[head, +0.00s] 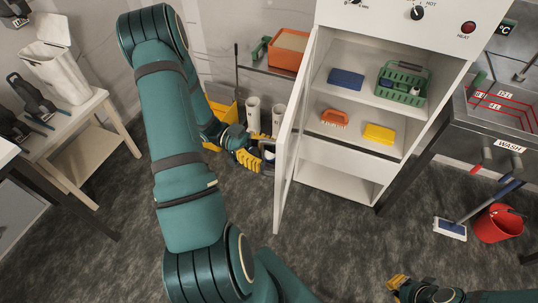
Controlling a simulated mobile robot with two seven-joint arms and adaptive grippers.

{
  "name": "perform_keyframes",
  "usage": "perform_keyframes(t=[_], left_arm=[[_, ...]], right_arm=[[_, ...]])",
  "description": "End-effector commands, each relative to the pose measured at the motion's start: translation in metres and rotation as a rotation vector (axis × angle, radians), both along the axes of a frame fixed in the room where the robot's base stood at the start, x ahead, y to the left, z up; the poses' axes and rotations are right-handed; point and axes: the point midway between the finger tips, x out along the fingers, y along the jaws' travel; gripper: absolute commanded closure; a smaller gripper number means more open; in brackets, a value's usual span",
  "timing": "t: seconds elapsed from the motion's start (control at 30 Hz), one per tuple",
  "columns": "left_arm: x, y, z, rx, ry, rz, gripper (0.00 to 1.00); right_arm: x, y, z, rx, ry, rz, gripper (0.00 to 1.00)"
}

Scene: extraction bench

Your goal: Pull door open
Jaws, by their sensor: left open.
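The white cabinet door (290,150) stands swung open at the left side of the white cabinet (338,180), seen nearly edge-on. The cabinet's shelves are exposed. My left gripper (258,156) is open, with yellow fingers, beside the outer left face of the door. I cannot tell whether it touches the door, and I cannot make out a handle. My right gripper (396,283) is low at the bottom edge of the view, well away from the door; its finger opening is unclear.
Shelves hold a blue block (346,79), green basket (402,83), orange brush (334,118) and yellow block (379,134). An orange bin (289,48) is behind the door. A red bucket (498,223) and mop (451,229) stand right. Floor before the cabinet is clear.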

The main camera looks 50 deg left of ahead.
Motion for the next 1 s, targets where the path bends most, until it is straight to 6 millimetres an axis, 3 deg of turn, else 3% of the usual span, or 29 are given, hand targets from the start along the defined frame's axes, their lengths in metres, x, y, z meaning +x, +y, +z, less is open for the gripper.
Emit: perform_keyframes(t=[0.3, 0.5, 0.7, 1.0], left_arm=[[-0.018, 0.061, -0.001, 0.003, 0.001, 0.002, 0.54], [-0.027, 0.091, 0.000, 0.002, 0.001, 0.002, 0.54], [-0.031, 0.103, 0.000, 0.000, 0.001, 0.000, 0.54], [-0.031, 0.104, 0.000, 0.000, 0.001, 0.000, 0.54]], right_arm=[[0.000, 0.000, 0.000, 0.000, 0.000, 0.000, 1.00], [0.000, 0.000, 0.000, 0.000, 0.000, 0.000, 1.00], [0.000, 0.000, 0.000, 0.000, 0.000, 0.000, 1.00], [0.000, 0.000, 0.000, 0.000, 0.000, 0.000, 1.00]])
